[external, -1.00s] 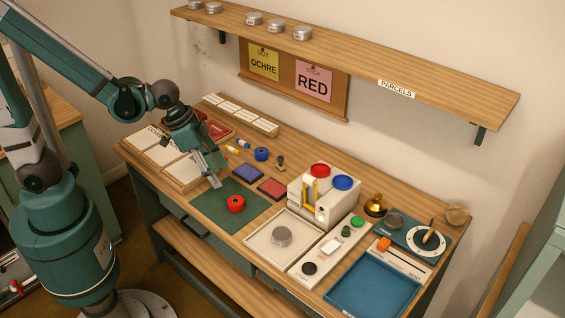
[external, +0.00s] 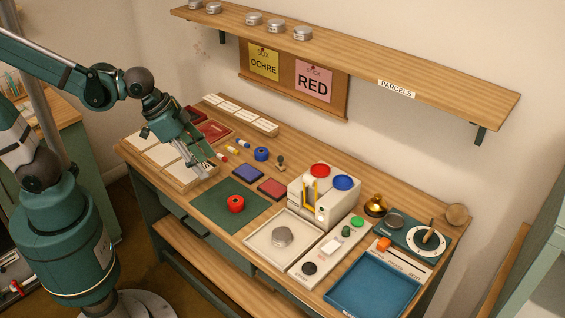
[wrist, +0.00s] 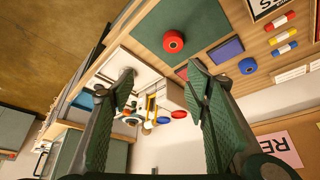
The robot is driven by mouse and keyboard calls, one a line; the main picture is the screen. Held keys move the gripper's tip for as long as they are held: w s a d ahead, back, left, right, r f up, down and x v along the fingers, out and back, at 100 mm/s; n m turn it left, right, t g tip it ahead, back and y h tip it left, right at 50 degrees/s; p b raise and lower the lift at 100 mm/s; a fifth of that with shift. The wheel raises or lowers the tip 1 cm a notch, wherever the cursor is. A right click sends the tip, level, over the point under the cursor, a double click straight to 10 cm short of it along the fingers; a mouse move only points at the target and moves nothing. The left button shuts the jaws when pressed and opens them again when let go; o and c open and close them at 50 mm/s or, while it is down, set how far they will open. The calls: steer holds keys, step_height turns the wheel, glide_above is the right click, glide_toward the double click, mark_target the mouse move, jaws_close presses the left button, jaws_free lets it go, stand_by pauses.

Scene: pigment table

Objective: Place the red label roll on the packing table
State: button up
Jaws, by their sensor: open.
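The red label roll (external: 236,204) stands on the dark green mat (external: 215,212) on the wooden table. In the wrist view the roll (wrist: 173,41) shows at the top, beyond my fingertips. My gripper (external: 205,170) is open and empty. It is above the table, left of and behind the roll, near the pale tray at the left, and apart from the roll. In the wrist view my two fingers (wrist: 162,78) are spread wide with nothing between them.
A blue roll (external: 261,154) and small coloured tubes lie behind the mat. Blue and red pads (external: 272,189) lie right of it. A white machine (external: 325,195), a pale tray with a tin (external: 260,254) and a blue tray (external: 372,285) stand further right. A shelf (external: 350,65) hangs above.

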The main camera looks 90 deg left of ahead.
steer(key=s+d+r+t, duration=0.1)
steer(key=s+d+r, duration=0.4)
steer(key=s+r, duration=0.3)
steer(key=shift+d+r+t, duration=0.2)
steer(key=shift+r+t, duration=0.15)
steer(key=shift+t, duration=0.05)
steer(key=shift+o, duration=0.5)
steer(key=n+g+h+p, duration=0.1)
steer(key=n+g+p, duration=0.35)
steer(key=n, duration=1.95)
glide_above(236, 201)
steer(key=b, duration=0.1)
step_height(236, 201, down, 18)
steer(key=g, duration=0.2)
steer(key=shift+s+a+f+n, duration=0.15)
steer(key=shift+a+f+n, duration=0.1)
steer(key=shift+f, duration=0.25)
steer(key=shift+s+a+f+n, duration=0.15)
steer(key=shift+a+f, duration=0.1)
steer(key=shift+f, duration=0.25)
steer(key=shift+f, duration=0.1)
steer(key=shift+d+f+b, duration=0.15)
steer(key=shift+f+b, duration=0.25)
steer(key=shift+f, duration=0.8)
